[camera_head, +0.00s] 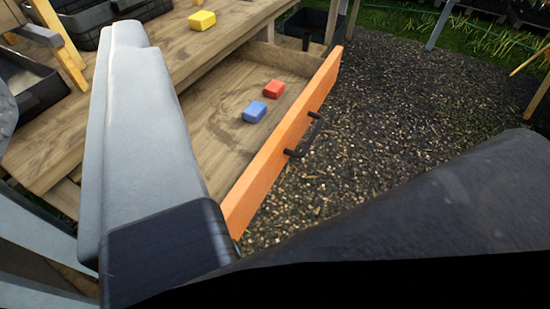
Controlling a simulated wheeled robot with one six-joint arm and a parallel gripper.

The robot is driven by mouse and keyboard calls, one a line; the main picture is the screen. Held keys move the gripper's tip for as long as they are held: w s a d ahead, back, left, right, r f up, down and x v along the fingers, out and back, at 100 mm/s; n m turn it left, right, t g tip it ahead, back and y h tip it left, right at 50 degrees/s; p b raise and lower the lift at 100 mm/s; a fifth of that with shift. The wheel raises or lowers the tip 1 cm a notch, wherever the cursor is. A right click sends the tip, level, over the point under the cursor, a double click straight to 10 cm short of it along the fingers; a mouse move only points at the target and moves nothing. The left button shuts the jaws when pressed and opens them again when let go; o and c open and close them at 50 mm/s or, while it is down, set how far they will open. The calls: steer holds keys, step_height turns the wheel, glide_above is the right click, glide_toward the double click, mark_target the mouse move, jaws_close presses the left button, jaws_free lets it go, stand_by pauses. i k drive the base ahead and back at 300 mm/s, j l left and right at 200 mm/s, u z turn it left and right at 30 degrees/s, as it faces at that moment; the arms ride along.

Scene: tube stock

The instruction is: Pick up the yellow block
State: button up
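The yellow block (202,20) lies on the wooden tabletop (160,68) near the top of the view, left of centre. Nothing touches it. Grey and black parts of my own arm fill the left and lower foreground and hide some of the table.
An open wooden drawer with an orange front (285,145) and black handle (306,138) juts out below the tabletop. It holds a blue block (254,112) and a red block (274,89). Black trays (85,22) stand at upper left. Gravel (400,110) lies right.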

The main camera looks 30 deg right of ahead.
mark_target(201, 21)
steer(key=i+l+u, duration=0.2)
steer(key=i+l, duration=0.2)
steer(key=l, duration=0.25)
steer(key=i+l+u, duration=0.15)
steer(key=l, duration=0.2)
steer(key=i+l+u, duration=0.1)
steer(key=l, duration=0.25)
steer(key=i+l+u, duration=0.1)
steer(key=l, duration=0.3)
steer(key=i+l+u, duration=0.1)
steer(key=i+l, duration=0.15)
steer(key=l, duration=0.15)
